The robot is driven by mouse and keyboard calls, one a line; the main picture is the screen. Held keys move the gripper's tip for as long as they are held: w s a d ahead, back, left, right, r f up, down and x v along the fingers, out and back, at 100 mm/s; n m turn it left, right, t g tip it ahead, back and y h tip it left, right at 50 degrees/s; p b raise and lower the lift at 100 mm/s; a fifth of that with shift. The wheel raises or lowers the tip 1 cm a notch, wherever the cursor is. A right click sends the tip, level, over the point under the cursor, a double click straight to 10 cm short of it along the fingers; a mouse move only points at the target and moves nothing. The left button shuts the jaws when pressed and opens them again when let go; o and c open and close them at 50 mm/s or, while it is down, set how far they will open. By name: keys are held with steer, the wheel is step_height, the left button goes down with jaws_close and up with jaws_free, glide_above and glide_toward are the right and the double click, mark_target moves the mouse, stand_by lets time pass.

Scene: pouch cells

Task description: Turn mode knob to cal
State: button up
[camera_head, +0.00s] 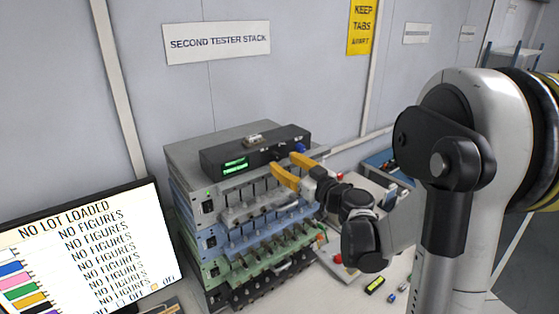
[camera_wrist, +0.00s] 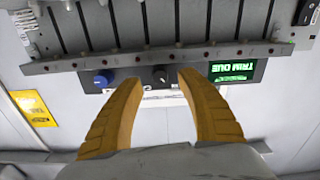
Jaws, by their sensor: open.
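A black instrument box (camera_head: 222,154) with a green display (camera_head: 235,164) sits on top of the tester stack. Its front carries a black knob (camera_wrist: 159,74) and a blue knob (camera_wrist: 101,80); the blue one also shows in the head view (camera_head: 299,147). The labels by the knobs are too small or hidden to read, so I cannot tell the knob's setting. My gripper (camera_head: 285,163) is open, its yellow fingers pointing at the box front. In the wrist view the fingertips (camera_wrist: 158,80) lie on either side of the black knob; I cannot tell whether they touch it.
Below the box are stacked tester trays (camera_head: 258,190) with rows of clips, close under my fingers. A monitor (camera_head: 90,250) stands at the left. A white bench (camera_head: 335,290) with small loose items lies at the right. A wall stands behind the stack.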

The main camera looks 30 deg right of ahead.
mark_target(278, 158)
steer(key=s+d, duration=0.1)
steer(key=s, duration=0.8)
steer(key=shift+d, duration=0.35)
steer(key=w+b, duration=0.1)
steer(key=w, duration=0.3)
steer(key=w+a+m+b, duration=0.1)
steer(key=w+b, duration=0.1)
steer(key=w, duration=0.2)
steer(key=w+a+m+b, duration=0.1)
steer(key=w, duration=0.3)
steer(key=shift+w+a+r+b, duration=0.1)
steer(key=shift+a+r+b, duration=0.05)
steer(key=shift+b, duration=0.2)
steer(key=shift+c, duration=0.2)
